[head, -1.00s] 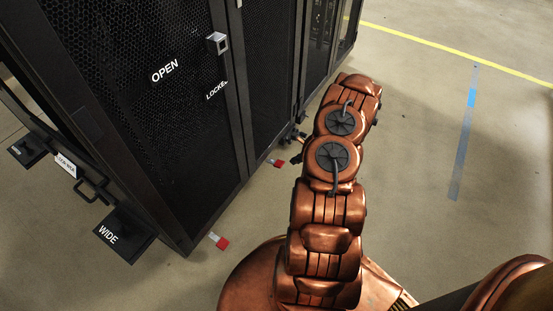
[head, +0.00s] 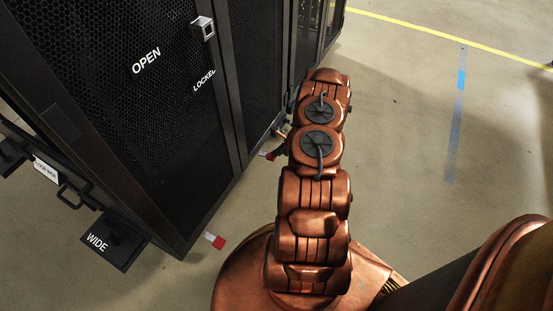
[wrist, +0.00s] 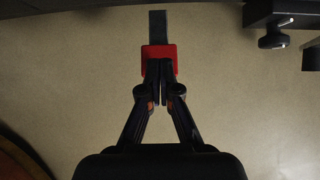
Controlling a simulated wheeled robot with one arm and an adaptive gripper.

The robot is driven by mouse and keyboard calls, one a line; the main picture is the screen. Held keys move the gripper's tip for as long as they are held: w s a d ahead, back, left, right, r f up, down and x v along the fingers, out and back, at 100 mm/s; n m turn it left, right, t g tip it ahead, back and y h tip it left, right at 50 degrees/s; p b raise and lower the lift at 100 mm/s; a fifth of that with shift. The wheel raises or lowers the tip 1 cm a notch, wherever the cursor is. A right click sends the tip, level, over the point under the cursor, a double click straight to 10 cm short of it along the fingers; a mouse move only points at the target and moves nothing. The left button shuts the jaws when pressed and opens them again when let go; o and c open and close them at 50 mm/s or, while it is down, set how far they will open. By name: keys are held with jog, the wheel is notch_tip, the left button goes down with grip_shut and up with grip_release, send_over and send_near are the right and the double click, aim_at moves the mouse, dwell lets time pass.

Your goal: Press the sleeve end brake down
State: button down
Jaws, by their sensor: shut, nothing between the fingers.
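A red-tipped brake pedal on a grey strip (wrist: 158,30) shows at the top middle of the wrist view. My gripper (wrist: 159,64) is shut and empty, and its fingertips overlap the near edge of the red tip; I cannot tell if they touch it. In the head view, one red-tipped pedal (head: 217,242) sticks out at the near bottom corner of the black rack. A second red-tipped pedal (head: 269,156) lies farther along the base, beside the end of my arm. No label shows which one is the sleeve end brake. My arm largely hides the gripper in the head view.
The black mesh rack (head: 235,90) stands on the left, with a latch (head: 202,29) on its door. A plate marked WIDE (head: 112,240) projects at the lower left. A dark foot (wrist: 274,38) shows at upper right in the wrist view. Bare floor (head: 395,150) lies to the right.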

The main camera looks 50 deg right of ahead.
jog(key=shift+w+a+f, duration=0.1)
jog(key=shift+w+f, duration=0.05)
jog(key=shift+f, duration=0.1)
jog(key=shift+f, duration=0.15)
jog(key=shift+f+b, duration=0.65)
jog(key=shift+f, duration=1.2)
jog(key=shift+r, duration=0.25)
jog(key=shift+s+f+p+v, duration=0.15)
jog(key=shift+p+v, duration=0.15)
jog(key=shift+v, duration=0.4)
jog(key=shift+s+f+p+v, duration=0.1)
jog(key=shift+p+v, duration=0.25)
jog(key=shift+v, duration=0.4)
jog(key=shift+s+f+p+v, duration=0.15)
jog(key=shift+p+v, duration=0.15)
jog(key=shift+v, duration=0.4)
jog(key=v, duration=1.1)
jog(key=shift+r, duration=0.35)
